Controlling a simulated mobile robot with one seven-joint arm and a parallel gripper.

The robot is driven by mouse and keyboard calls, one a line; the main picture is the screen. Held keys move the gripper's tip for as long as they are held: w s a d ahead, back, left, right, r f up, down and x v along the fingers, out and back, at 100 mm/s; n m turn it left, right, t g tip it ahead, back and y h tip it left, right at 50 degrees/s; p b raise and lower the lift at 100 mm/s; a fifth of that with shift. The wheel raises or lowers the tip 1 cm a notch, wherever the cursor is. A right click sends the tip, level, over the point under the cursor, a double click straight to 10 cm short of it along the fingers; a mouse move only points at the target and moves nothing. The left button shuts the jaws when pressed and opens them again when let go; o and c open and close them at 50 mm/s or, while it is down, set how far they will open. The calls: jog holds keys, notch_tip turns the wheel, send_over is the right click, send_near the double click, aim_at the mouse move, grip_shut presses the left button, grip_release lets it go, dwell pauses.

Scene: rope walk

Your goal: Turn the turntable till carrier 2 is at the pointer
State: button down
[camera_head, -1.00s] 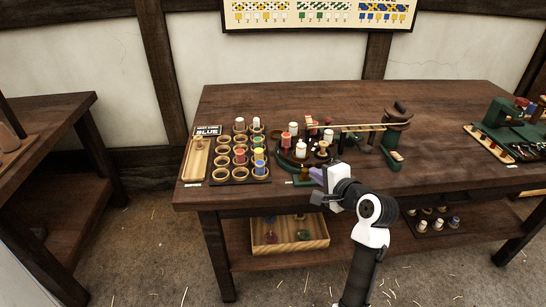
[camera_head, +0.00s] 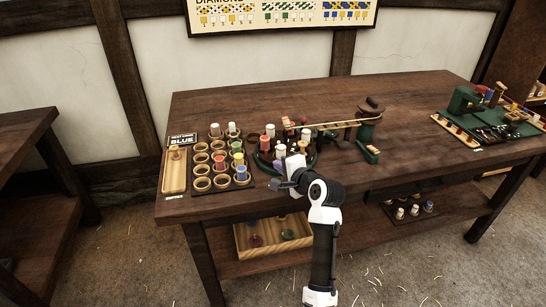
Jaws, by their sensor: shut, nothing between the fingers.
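The turntable (camera_head: 262,163) is a dark, round stand on the wooden bench, with several white and coloured bobbins standing around it. My gripper (camera_head: 281,186) is shut and empty at the near side of the turntable, and its white wrist hides part of the near rim. I cannot tell whether it touches the turntable. The carrier numbers are too small to read. I cannot make out the pointer or which carrier is at it.
Left of the turntable is a bobbin rack (camera_head: 203,184) with several ring holders, some filled. A wooden tray (camera_head: 174,171) and a sign reading BLUE (camera_head: 182,141) are beside it. A green-and-dark stand (camera_head: 368,133) with a long wooden bar is at the right.

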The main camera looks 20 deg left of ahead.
aim_at(268, 156)
jog(key=shift+w+a+p, duration=0.25)
jog(key=shift+w+a, duration=0.4)
jog(key=shift+a, duration=0.15)
jog(key=shift+w+a+p, duration=0.2)
jog(key=shift+w+a, duration=0.4)
jog(key=shift+a, duration=0.2)
jog(key=shift+w+h, duration=0.1)
jog(key=shift+h, duration=0.2)
